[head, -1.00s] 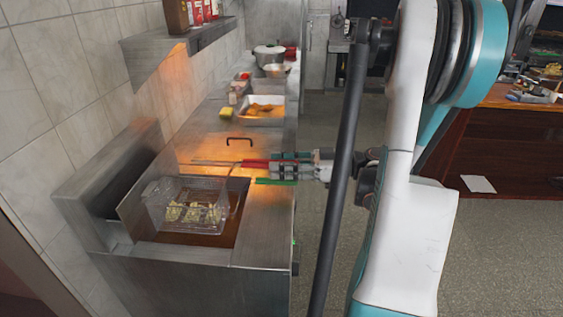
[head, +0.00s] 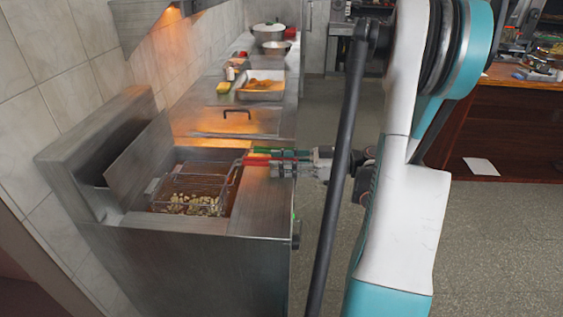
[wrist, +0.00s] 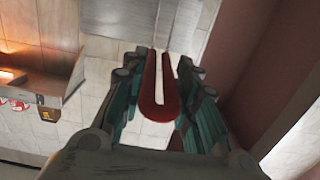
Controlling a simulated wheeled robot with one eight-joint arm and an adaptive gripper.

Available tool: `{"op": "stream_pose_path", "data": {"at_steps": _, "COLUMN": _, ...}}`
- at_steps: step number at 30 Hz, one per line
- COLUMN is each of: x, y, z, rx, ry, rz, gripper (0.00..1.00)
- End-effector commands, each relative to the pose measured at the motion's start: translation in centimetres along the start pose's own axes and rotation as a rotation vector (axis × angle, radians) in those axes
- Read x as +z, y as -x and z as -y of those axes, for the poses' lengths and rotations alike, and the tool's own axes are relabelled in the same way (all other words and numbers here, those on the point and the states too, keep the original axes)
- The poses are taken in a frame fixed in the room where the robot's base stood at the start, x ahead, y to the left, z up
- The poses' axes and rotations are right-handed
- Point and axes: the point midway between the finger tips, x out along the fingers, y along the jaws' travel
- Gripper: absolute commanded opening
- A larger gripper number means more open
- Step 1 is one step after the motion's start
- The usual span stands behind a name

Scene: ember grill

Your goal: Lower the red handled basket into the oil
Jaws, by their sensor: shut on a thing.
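The wire basket (head: 168,188) hangs inside the fryer well at the left and holds several pale yellow food pieces (head: 190,204). Its rim is near the level of the fryer top. I cannot tell how deep its bottom sits in the brown oil. Its red handle (head: 254,161) reaches right over the fryer's edge to my gripper (head: 270,160). In the wrist view, my gripper (wrist: 160,70) is shut on the U-shaped red handle (wrist: 148,98), which lies between its teal fingers.
The steel fryer (head: 190,250) has a raised back at the left. Behind the well are a lid with a dark handle (head: 236,112), a tray of food (head: 262,95) and a pot (head: 270,34). A shelf (head: 140,15) hangs on the tiled wall. Floor is open at right.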

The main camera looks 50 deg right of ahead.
Motion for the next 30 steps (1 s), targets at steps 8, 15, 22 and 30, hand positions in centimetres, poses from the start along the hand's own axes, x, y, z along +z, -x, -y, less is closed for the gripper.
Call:
{"op": "stream_pose_path", "data": {"at_steps": 8, "x": 3.5, "y": -0.2, "z": 0.0, "rx": 0.0, "ry": 0.0, "rz": -0.002, "gripper": 0.0}}
{"op": "stream_pose_path", "data": {"at_steps": 15, "x": 5.0, "y": -0.2, "z": 0.0, "rx": 0.0, "ry": 0.0, "rz": -0.002, "gripper": 0.0}}
{"op": "stream_pose_path", "data": {"at_steps": 22, "x": 5.7, "y": -0.3, "z": 0.0, "rx": 0.0, "ry": 0.0, "rz": -0.002, "gripper": 0.0}}
{"op": "stream_pose_path", "data": {"at_steps": 30, "x": 5.7, "y": -0.3, "z": 0.0, "rx": 0.0, "ry": 0.0, "rz": -0.002, "gripper": 0.0}}
